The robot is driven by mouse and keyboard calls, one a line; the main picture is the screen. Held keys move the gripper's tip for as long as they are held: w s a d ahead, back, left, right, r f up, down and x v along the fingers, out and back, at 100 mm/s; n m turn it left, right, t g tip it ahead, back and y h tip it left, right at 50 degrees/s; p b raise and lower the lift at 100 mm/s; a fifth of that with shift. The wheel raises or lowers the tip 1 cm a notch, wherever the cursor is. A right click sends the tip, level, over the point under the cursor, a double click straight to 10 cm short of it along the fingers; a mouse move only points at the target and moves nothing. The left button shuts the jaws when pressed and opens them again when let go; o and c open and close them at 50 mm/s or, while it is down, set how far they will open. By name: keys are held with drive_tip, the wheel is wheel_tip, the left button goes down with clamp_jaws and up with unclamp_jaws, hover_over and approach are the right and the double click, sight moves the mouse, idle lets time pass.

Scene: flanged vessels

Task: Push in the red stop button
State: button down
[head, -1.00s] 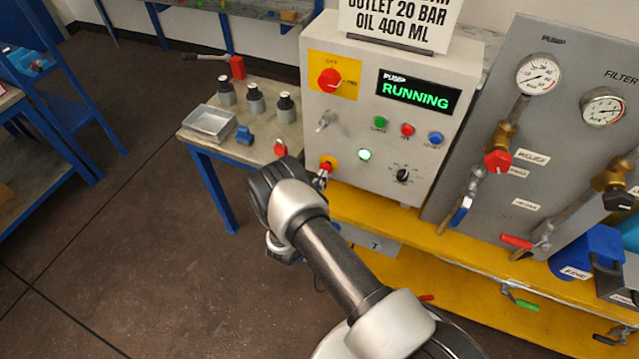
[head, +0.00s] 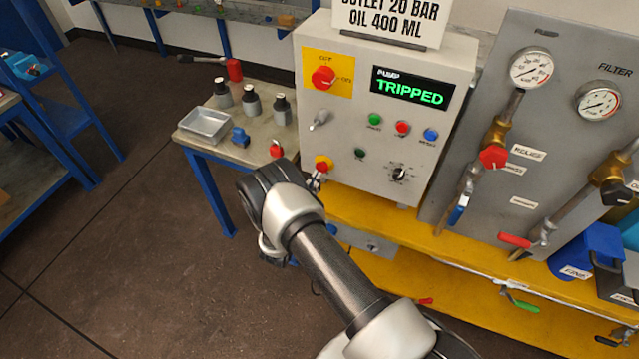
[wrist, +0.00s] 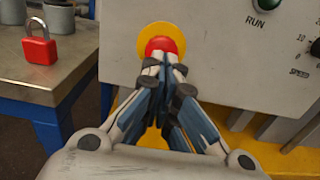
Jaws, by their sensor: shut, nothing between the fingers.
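The red mushroom stop button (head: 323,163) sits on a yellow disc low on the left of the grey pump control box (head: 345,120). In the wrist view the red button (wrist: 162,44) is straight ahead, its lower part hidden by the fingertips. My gripper (head: 316,179) is shut and empty, with its fingertips at the button's face. In the wrist view the gripper (wrist: 164,62) seems to touch the button. The display (head: 411,92) reads PUMP TRIPPED. The run lamp (head: 360,153) is dark.
Green (head: 375,119), red (head: 402,127) and blue (head: 430,135) small buttons and a speed knob (head: 398,174) are on the same box. A red padlock (wrist: 39,42) stands on the side table left of the button. A gauge panel (head: 560,130) stands to the right.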

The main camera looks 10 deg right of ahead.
drive_tip(key=p+v, duration=0.1)
drive_tip(key=v, duration=1)
drive_tip(key=shift+s+a+p, duration=0.25)
drive_tip(key=shift+s+p, duration=0.05)
drive_tip(key=d+r+m+g+h, duration=0.4)
drive_tip(key=d+r+m+g, duration=0.25)
drive_tip(key=r, duration=0.65)
drive_tip(key=s+d+r+m+g+y, duration=0.4)
drive_tip(key=s+d+r+m+g, duration=0.45)
drive_tip(key=s+r+m, duration=0.55)
drive_tip(key=s+a+r+m+t+y, duration=0.2)
drive_tip(key=s+a+r+m+y, duration=0.1)
drive_tip(key=s, duration=0.4)
drive_tip(key=s+a+r+m+t+y, duration=0.3)
drive_tip(key=s+a+r+m+y, duration=0.1)
drive_tip(key=s+r+m+y, duration=0.1)
drive_tip(key=s+r+y, duration=0.1)
drive_tip(key=s+y, duration=0.1)
drive_tip(key=s, duration=0.1)
drive_tip(key=shift+a+y, duration=0.2)
drive_tip(key=shift+y, duration=0.1)
